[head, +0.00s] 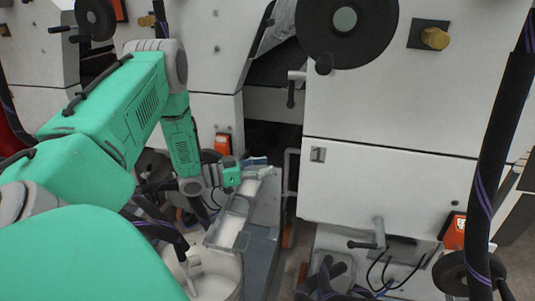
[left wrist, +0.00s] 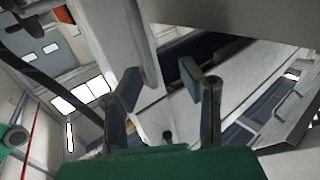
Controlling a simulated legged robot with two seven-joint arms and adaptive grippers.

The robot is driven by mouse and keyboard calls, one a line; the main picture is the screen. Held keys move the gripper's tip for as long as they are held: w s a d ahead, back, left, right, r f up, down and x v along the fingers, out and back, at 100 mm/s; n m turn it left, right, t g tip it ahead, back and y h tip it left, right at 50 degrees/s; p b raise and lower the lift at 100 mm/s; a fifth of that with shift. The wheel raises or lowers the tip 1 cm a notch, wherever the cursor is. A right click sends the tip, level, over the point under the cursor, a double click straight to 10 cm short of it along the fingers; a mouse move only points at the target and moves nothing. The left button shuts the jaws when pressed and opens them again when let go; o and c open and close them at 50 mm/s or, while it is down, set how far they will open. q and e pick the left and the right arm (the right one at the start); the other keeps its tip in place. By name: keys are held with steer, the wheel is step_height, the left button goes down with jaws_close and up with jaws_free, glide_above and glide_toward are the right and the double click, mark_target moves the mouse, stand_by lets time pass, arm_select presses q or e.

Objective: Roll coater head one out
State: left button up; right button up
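The coater machine shows as large white panelled units on both sides of a dark gap in the head view. The right unit (head: 390,185) carries a black handwheel (head: 345,22) at its top and a grey lever handle (head: 375,238) low down. My left gripper (head: 254,168) is at the end of the green arm, near the gap and above a long pale tray (head: 232,228). In the left wrist view its fingers (left wrist: 165,84) stand apart with nothing seen between them. I cannot tell whether it touches the machine. My right gripper is not seen.
A white bucket (head: 215,285) stands below my left arm. An orange switch box (head: 223,143) is on the left unit, and another (head: 455,230) is low at the right. A small dark-handled lever (head: 291,92) juts beside the gap. Black hoses hang at the right.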

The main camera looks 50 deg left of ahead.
arm_select(q)
steer(key=shift+s+a+f, duration=0.15)
steer(key=shift+a, duration=0.1)
steer(key=v, duration=1.2)
steer(key=shift+f, duration=0.1)
steer(key=shift+a+f, duration=0.1)
steer(key=shift+a, duration=0.1)
stand_by(0.3)
